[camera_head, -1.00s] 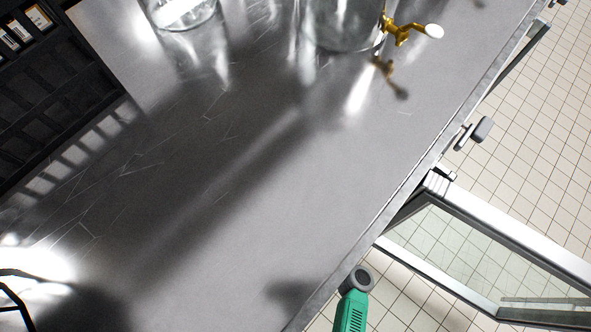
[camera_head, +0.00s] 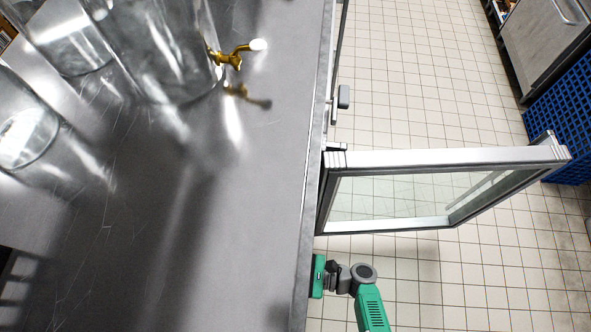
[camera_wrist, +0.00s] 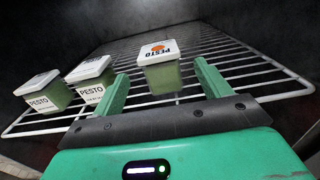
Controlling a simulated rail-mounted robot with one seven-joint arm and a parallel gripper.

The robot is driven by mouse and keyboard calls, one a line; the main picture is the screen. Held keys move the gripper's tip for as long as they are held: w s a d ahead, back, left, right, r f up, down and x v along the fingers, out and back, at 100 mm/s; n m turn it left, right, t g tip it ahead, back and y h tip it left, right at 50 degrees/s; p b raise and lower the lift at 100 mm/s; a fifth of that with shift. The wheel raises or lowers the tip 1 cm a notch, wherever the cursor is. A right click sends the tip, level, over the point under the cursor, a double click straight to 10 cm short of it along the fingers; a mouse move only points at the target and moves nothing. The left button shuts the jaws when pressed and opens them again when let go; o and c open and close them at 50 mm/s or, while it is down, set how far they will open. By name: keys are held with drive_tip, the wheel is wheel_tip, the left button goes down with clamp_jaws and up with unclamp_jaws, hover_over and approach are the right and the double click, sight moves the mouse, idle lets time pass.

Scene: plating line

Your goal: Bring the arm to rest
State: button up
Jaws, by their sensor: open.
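My gripper (camera_wrist: 161,70) is open in the wrist view, its two green fingers spread apart. A pesto tub (camera_wrist: 160,77) with a white lid and an orange mark stands on the wire shelf (camera_wrist: 228,60), between the fingers in the picture. I cannot tell whether it lies within their reach or just beyond. No finger visibly touches it. My green arm (camera_head: 371,308) shows at the bottom of the head view, beside the counter edge and below the open glass door (camera_head: 400,194). My gripper cannot be made out there.
Two more pesto tubs (camera_wrist: 42,94) (camera_wrist: 90,80) stand left of my gripper. The steel counter (camera_head: 225,215) holds large glass jars, one with a brass tap (camera_head: 232,55). A blue crate (camera_head: 562,110) stands at the right on the tiled floor. Open floor lies beyond the door.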

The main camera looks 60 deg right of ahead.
drive_tip(key=v, duration=0.3)
drive_tip(key=shift+w, duration=0.1)
idle(0.5)
